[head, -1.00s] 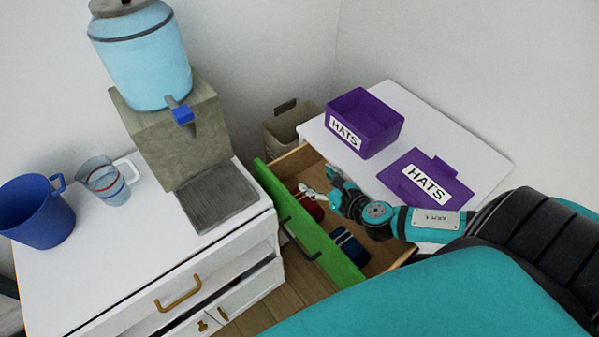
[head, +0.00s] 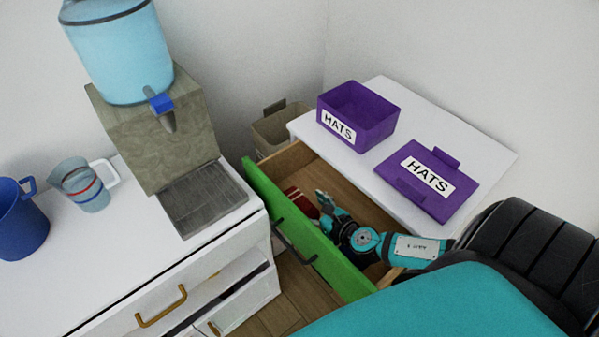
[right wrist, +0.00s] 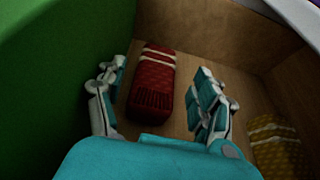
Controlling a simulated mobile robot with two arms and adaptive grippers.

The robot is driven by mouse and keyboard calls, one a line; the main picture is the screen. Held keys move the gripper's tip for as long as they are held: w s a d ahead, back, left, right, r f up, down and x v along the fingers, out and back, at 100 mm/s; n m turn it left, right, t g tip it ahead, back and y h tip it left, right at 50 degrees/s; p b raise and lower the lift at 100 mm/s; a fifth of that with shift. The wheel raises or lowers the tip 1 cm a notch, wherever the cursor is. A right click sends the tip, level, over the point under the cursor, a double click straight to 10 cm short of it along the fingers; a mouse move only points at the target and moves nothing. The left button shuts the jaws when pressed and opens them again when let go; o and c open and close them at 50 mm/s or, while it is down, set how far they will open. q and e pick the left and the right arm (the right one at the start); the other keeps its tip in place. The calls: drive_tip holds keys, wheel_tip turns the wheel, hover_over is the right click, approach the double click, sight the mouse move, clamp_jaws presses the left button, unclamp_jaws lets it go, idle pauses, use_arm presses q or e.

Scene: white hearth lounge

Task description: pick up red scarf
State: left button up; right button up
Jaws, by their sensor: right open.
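The red scarf (head: 301,203), folded with pale stripes and a fringed end, lies in the open drawer with the green front. In the right wrist view the scarf (right wrist: 152,82) lies on the wooden drawer floor, ahead of and between the fingers. My right gripper (head: 322,204) reaches down into the drawer from the right and partly covers the scarf. In the right wrist view my right gripper (right wrist: 160,95) is open, with one finger on each side of the scarf's line and nothing held. My left gripper is not in view.
The drawer's green front (head: 305,232) stands close on the left. A yellow patterned item (right wrist: 274,145) lies in the drawer at right. A purple HATS box (head: 358,115) and its lid (head: 428,180) rest on the white top above. A white cabinet (head: 110,270) stands left.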

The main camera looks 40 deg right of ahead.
sight(294, 196)
drive_tip(key=shift+w+f, duration=0.25)
drive_tip(key=shift+w, duration=0.25)
drive_tip(key=x, duration=0.6)
drive_tip(key=shift+w+f, duration=0.15)
drive_tip(key=shift+w, duration=0.15)
drive_tip(key=shift+s, duration=0.1)
drive_tip(key=c, duration=1)
